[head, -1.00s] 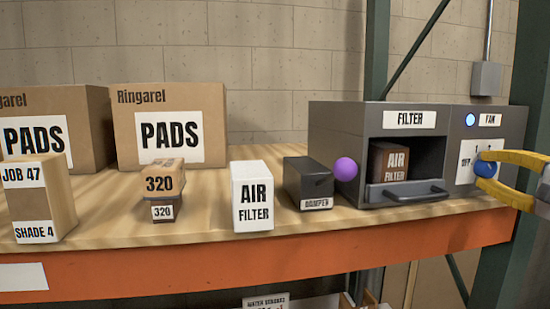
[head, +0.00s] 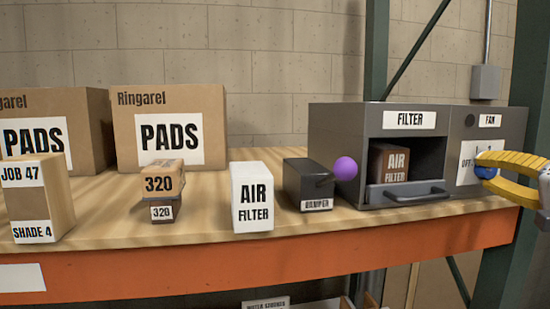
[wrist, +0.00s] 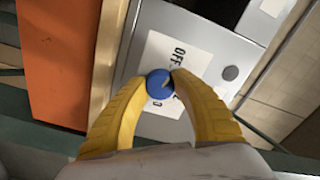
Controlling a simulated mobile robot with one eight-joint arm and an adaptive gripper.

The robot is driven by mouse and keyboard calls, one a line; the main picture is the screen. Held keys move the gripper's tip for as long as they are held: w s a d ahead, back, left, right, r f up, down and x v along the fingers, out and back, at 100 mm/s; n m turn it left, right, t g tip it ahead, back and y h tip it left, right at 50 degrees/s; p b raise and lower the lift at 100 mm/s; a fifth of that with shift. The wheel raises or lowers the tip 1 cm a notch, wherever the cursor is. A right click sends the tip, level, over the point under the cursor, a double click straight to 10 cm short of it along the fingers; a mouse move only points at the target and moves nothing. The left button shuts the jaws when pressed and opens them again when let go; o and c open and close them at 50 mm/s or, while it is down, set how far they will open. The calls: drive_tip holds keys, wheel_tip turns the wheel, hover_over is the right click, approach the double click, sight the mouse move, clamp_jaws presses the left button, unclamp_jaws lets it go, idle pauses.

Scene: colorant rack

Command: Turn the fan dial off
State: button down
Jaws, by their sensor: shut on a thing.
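The blue fan dial (head: 485,172) sits on the white plate on the right front of the grey filter unit (head: 338,150). It also shows in the wrist view (wrist: 159,84), with a pale pointer mark on its face and the word OFF printed on the plate (wrist: 165,55). My yellow gripper (head: 488,166) is shut on the dial, one finger on each side, as the wrist view shows (wrist: 158,82). The fan lamp (head: 470,120) above the plate is dark. Part of the plate is hidden behind my fingers.
The filter unit's open bay holds a brown air filter box (head: 394,162) above a handled drawer (head: 408,192). A green post (head: 510,230) is close to my gripper.

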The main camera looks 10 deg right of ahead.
drive_tip(key=c, duration=1)
unclamp_jaws()
drive_tip(key=shift+w, duration=0.1)
